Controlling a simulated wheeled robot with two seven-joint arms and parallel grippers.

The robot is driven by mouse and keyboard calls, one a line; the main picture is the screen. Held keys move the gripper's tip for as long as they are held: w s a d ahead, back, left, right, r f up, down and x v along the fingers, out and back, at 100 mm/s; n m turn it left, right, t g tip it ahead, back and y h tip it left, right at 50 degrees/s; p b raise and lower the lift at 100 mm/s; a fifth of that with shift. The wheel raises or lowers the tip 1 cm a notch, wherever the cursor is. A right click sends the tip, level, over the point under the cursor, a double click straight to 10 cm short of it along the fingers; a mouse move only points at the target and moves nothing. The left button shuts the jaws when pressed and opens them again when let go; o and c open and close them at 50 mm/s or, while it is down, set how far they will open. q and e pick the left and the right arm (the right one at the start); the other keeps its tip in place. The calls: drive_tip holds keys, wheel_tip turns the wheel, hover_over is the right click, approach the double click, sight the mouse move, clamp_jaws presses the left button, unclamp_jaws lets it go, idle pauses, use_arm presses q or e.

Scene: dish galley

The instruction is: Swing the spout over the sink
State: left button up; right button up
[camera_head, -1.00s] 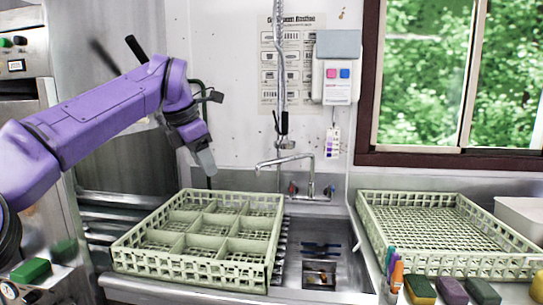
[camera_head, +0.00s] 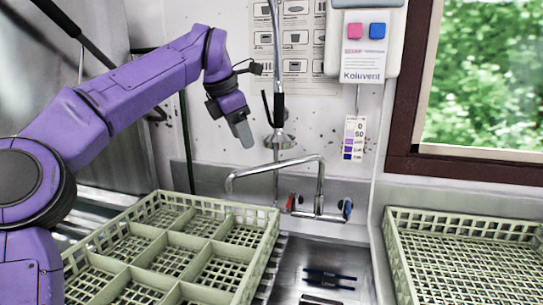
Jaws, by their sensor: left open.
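The chrome spout (camera_head: 275,167) reaches left from the faucet body, its bent tip near the far right corner of the green divided rack. The faucet has a red-marked handle (camera_head: 291,202) and a blue-marked handle (camera_head: 346,208). The sink (camera_head: 312,262) lies below and in front of it, partly beyond the lower edge of the view. My left gripper (camera_head: 243,130) points down, above and slightly left of the spout, apart from it in the picture. It is open and nothing shows in it. My right gripper is not in view.
The green divided rack (camera_head: 268,238) stands left of the sink. Another green rack (camera_head: 390,225) stands at the right. A hanging spray hose (camera_head: 277,60) runs down behind the spout, close to my left gripper. A white dispenser (camera_head: 362,50) is on the wall.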

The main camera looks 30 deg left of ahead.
sight(253, 168)
use_arm(q)
drive_tip(key=b+x, duration=0.1)
drive_tip(key=x, duration=0.9)
drive_tip(key=shift+w+f, duration=0.1)
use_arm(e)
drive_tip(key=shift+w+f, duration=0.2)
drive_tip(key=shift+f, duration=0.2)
